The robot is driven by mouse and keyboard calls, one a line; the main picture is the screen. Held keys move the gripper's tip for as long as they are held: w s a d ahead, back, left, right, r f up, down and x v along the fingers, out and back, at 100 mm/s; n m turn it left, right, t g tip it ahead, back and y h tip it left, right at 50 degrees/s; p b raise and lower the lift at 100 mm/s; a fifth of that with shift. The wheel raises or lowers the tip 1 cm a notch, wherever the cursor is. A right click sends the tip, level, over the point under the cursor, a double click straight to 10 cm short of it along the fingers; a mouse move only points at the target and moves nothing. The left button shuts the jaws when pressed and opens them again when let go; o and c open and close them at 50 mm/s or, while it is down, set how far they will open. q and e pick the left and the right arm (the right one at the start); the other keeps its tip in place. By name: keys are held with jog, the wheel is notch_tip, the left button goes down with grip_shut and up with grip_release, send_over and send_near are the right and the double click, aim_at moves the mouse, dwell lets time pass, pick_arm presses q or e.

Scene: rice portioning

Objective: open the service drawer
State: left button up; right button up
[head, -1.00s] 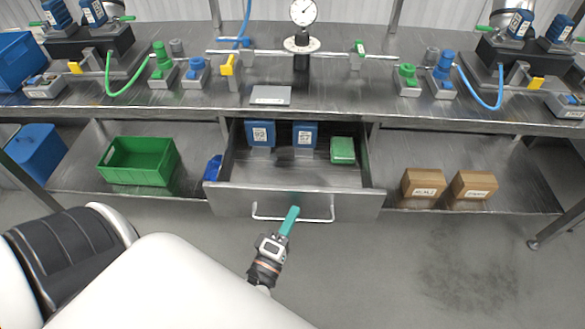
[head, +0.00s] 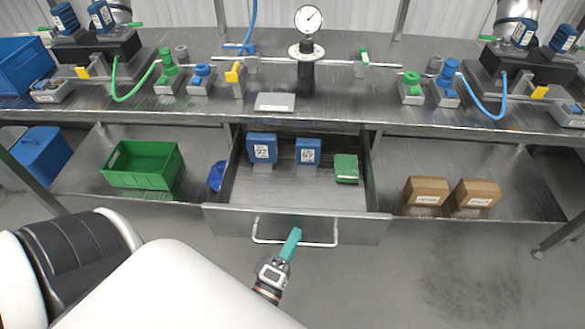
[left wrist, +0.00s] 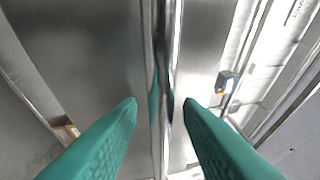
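The service drawer (head: 300,222) under the bench is pulled out, its inside showing. Its bar handle (head: 333,232) runs across the metal front. My left gripper (head: 293,240) is at the middle of the handle. In the left wrist view the teal fingers (left wrist: 161,104) stand apart on either side of the bar (left wrist: 165,60), with gaps visible, so it looks open. Inside the drawer are two blue labelled items (head: 262,148) (head: 308,151) and a green block (head: 346,168). My right gripper is not in view.
A green crate (head: 143,166) stands on the lower shelf left of the drawer, with a small blue item (head: 216,176) close to the drawer side. Two cardboard boxes (head: 426,190) (head: 477,192) stand to the right. The floor before the drawer is clear.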

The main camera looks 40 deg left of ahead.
pick_arm(q)
jog(key=shift+s, duration=0.1)
jog(key=b+v, duration=0.2)
jog(key=v, duration=0.9)
jog(key=shift+s, duration=0.4)
jog(key=shift+f, duration=0.1)
